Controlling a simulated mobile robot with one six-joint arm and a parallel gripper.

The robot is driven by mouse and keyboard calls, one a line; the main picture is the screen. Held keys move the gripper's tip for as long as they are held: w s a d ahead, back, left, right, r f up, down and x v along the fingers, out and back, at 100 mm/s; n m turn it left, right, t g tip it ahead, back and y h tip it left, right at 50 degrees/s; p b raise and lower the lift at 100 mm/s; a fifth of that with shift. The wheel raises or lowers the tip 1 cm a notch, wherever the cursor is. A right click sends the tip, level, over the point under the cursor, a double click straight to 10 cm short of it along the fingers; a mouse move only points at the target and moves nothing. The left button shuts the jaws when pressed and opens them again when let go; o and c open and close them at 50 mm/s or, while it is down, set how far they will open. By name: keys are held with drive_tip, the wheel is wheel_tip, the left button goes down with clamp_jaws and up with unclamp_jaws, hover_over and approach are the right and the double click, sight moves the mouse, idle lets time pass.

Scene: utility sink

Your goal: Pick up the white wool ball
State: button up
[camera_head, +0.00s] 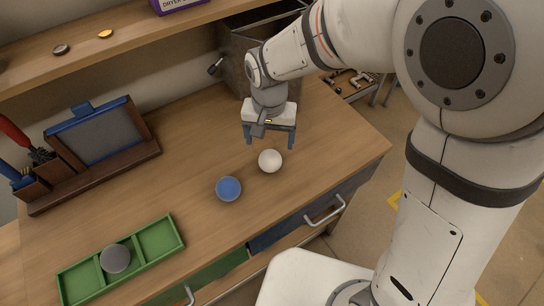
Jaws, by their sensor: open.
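The white wool ball (270,161) rests on the wooden counter, right of the middle of the picture. My gripper (270,141) is open, with its two blue-grey fingers pointing down. In the picture it appears just above and behind the white ball, with a fingertip to either side. The exact height of the fingertips over the counter cannot be told. Nothing shows between the fingers.
A blue ball (228,188) lies close to the left and in front of the white ball. A green tray (163,238) holds a grey ball (115,258). A dark-framed board (103,137) stands at left. A dark bin (232,62) is behind my gripper.

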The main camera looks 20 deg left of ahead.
sight(270, 155)
drive_tip(key=f, duration=0.7)
drive_tip(key=shift+s+d+p, duration=0.15)
drive_tip(key=shift+s+p, duration=0.15)
drive_tip(key=shift+p, duration=0.1)
drive_tip(key=shift+c, duration=0.4)
drive_tip(key=c, duration=1)
drive_tip(key=shift+r, duration=0.1)
